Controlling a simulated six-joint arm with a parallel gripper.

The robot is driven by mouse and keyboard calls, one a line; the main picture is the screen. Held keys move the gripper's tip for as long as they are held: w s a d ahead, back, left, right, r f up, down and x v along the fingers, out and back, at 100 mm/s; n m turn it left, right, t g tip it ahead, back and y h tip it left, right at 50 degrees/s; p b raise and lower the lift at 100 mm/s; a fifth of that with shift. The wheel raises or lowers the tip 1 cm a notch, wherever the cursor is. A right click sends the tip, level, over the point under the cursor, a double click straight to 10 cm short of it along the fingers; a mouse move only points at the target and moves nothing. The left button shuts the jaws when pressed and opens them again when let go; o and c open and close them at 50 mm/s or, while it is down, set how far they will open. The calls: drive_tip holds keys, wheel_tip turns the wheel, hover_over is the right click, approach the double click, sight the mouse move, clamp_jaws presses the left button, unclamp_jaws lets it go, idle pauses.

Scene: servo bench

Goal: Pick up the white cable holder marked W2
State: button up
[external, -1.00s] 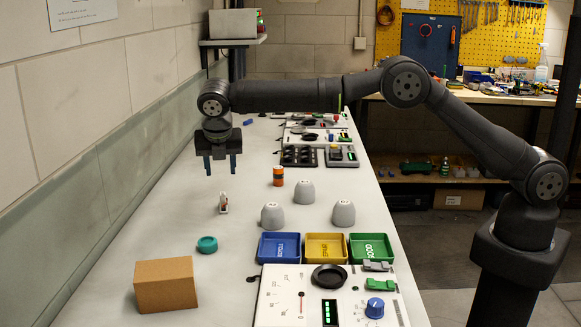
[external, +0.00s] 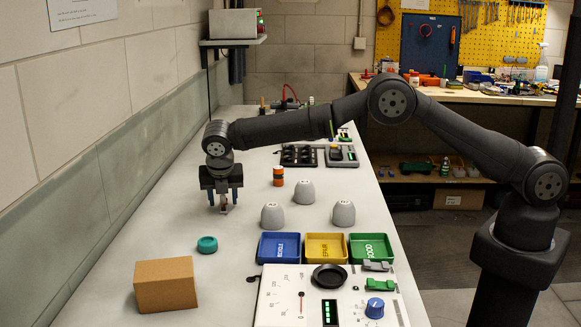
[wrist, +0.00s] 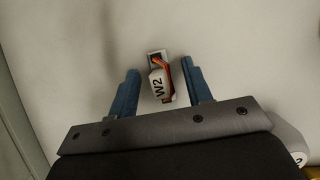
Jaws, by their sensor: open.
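The white cable holder marked W2 (wrist: 157,84) stands on the bench between the two blue fingers of my gripper (wrist: 160,90) in the wrist view. Orange-red cable shows along its side. There is a gap between the holder and each finger, a little smaller on the right. In the external view my gripper (external: 222,203) is low over the bench, with the holder (external: 223,208) partly hidden between its fingers. The gripper is open and holds nothing.
Several grey upturned cups (external: 272,215) stand to the right. An orange cylinder (external: 278,176) is just behind them. A teal ring (external: 207,244) and a cardboard box (external: 166,284) lie nearer the camera. Blue (external: 278,248), yellow (external: 326,248) and green (external: 371,248) trays sit front right.

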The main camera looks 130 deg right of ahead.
clamp_jaws()
drive_tip(key=shift+r, duration=0.1)
drive_tip(key=shift+r, duration=0.1)
